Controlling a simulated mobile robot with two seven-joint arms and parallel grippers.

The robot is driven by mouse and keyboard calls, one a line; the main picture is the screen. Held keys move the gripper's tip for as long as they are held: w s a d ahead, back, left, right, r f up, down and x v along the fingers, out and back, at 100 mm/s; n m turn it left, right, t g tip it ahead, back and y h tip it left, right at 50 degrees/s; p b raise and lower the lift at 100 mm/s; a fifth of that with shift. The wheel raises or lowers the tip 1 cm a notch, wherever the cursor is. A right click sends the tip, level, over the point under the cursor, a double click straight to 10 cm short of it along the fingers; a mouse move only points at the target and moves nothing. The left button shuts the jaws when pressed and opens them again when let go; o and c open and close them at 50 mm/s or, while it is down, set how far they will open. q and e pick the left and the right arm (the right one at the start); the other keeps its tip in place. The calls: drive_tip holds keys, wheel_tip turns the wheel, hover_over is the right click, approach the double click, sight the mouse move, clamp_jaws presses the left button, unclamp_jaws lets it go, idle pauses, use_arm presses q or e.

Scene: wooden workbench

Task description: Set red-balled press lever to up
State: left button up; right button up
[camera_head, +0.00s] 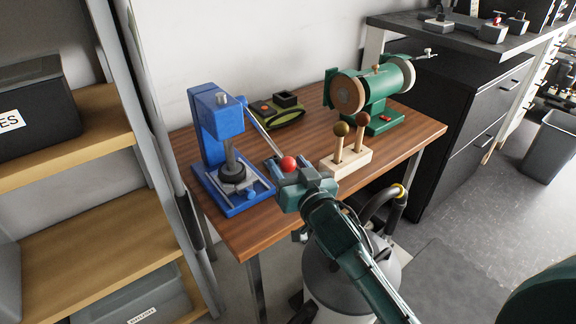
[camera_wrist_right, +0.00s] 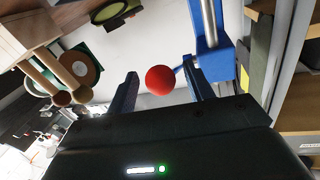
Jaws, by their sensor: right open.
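The blue press (camera_head: 217,125) stands at the left end of the workbench. Its thin grey lever (camera_head: 263,132) slopes down and to the right from the press head and ends in a red ball (camera_head: 288,164). My right gripper (camera_head: 286,169) is open at the ball, low over the bench's front part. In the right wrist view the red ball (camera_wrist_right: 160,80) lies between the two dark fingers, with gaps visible on both sides. I cannot tell how deep it sits between them. My left gripper is not in view.
A wooden block with two ball-topped levers (camera_head: 346,160) stands close to the right of my gripper. A green grinder (camera_head: 379,115) and a green-black device (camera_head: 278,110) are farther back on the workbench (camera_head: 252,233). A shelf ladder upright (camera_head: 158,130) borders the left.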

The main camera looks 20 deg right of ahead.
drive_tip(key=shift+w+a, duration=0.1)
drive_tip(key=shift+w, duration=0.3)
drive_tip(key=shift+c, duration=0.2)
clamp_jaws()
